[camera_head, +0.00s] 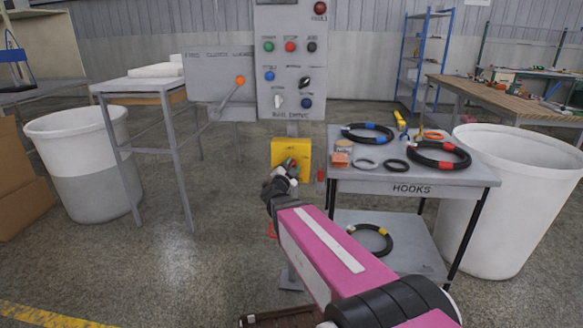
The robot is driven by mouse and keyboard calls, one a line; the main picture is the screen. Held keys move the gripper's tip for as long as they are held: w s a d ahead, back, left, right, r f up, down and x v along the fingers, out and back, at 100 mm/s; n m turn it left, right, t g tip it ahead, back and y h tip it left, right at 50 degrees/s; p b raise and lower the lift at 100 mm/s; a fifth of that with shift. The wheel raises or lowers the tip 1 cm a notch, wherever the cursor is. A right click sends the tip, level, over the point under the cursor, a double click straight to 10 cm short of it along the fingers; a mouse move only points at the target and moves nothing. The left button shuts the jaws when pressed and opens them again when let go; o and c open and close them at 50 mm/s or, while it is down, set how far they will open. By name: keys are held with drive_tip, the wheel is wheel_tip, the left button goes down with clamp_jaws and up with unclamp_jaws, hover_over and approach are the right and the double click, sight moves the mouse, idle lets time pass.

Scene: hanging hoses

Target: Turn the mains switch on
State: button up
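A grey control panel (291,20) stands upright on a post in the middle. It carries green, red, black and blue round buttons, a black rotary knob (306,82) and a white rotary knob (278,101). A red knob (320,8) sits at the top right. The labels are too small to read, so I cannot tell which control is the mains switch. A grey box left of the panel has a lever with an orange ball end (240,80). A yellow box (291,152) sits below the panel. My gripper (289,168) appears in front of the yellow box; its fingers are too small to judge.
A grey cart marked HOOKS (412,188) holds several hose rings, right of my arm. White bins (515,205) and (80,165) stand on either side. A grey table (140,88) is at left, a wooden bench (505,95) at back right. Floor left of my arm is clear.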

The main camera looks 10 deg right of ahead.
drive_tip(key=v, duration=1)
drive_tip(key=shift+s+a, duration=0.25)
drive_tip(key=shift+s, duration=0.05)
drive_tip(key=shift+w+f, duration=0.1)
